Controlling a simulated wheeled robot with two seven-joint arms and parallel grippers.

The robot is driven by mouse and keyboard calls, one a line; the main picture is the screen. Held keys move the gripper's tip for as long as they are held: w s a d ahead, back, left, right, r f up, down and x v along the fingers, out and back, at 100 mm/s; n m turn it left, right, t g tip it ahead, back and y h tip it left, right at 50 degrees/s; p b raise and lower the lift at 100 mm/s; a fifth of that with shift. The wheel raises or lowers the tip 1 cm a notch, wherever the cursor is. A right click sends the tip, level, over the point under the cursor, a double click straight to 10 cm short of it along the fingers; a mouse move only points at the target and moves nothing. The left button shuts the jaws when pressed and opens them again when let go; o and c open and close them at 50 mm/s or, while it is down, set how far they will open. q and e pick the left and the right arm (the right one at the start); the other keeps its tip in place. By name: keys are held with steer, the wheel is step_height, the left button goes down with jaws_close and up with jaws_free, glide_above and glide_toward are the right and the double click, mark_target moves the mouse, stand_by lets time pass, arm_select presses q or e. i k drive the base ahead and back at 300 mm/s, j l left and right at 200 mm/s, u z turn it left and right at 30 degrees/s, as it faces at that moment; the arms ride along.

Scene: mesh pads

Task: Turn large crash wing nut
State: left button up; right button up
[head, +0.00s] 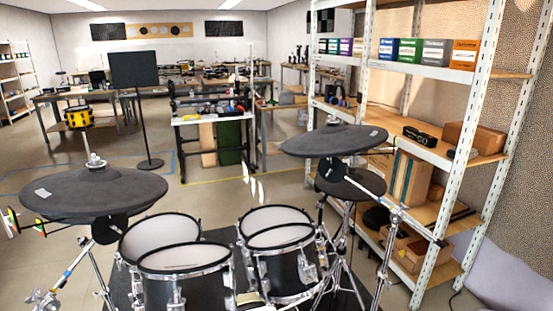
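A large dark cymbal pad (70,196) stands at the left on a chrome stand. A small pale fitting (95,161) sticks up at its centre; it is too small to make out as a wing nut. A second dark cymbal pad (325,143) stands at the right, with a small post (335,121) on top, also too small to make out. A smaller dark cymbal pad (350,187) sits just below it. The picture does not tell which pad is the large crash. I cannot make out either of my grippers in the head view.
Several drums with white mesh heads (185,258) fill the lower middle, on a dark mat. Chrome stands (390,250) rise around them. A white shelf rack (455,165) with boxes stands close on the right. A black music stand (134,70) is behind. Open floor lies beyond the drums.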

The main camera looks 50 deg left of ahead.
mark_target(333, 122)
steer(key=u, duration=1.3)
